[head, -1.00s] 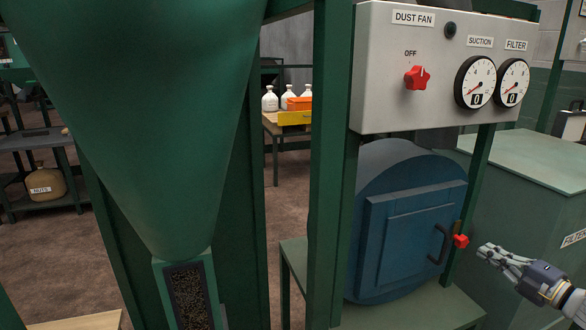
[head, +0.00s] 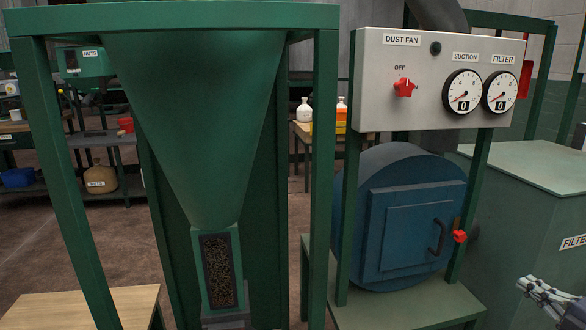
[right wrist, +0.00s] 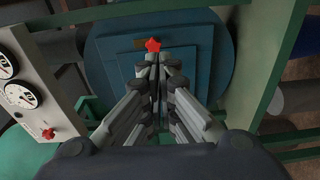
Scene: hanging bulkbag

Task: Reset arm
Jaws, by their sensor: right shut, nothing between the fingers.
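My right gripper (head: 535,288) is at the lower right edge of the head view, to the right of the blue round-bodied unit and apart from it. In the right wrist view my right gripper (right wrist: 158,62) is shut, with nothing between its fingers. The blue door (head: 412,240) is closed, with a dark handle (head: 438,237) and a red star-shaped knob (head: 459,236) beside it. That red knob (right wrist: 153,45) also shows just beyond my fingertips in the right wrist view. My left gripper is in no view.
A control panel (head: 375,85) with a red dust fan knob (head: 404,87) set at OFF and two gauges reading 0 is above the blue unit. A green hopper (head: 205,130) stands in a green frame on the left. A green filter box (head: 535,200) stands on the right.

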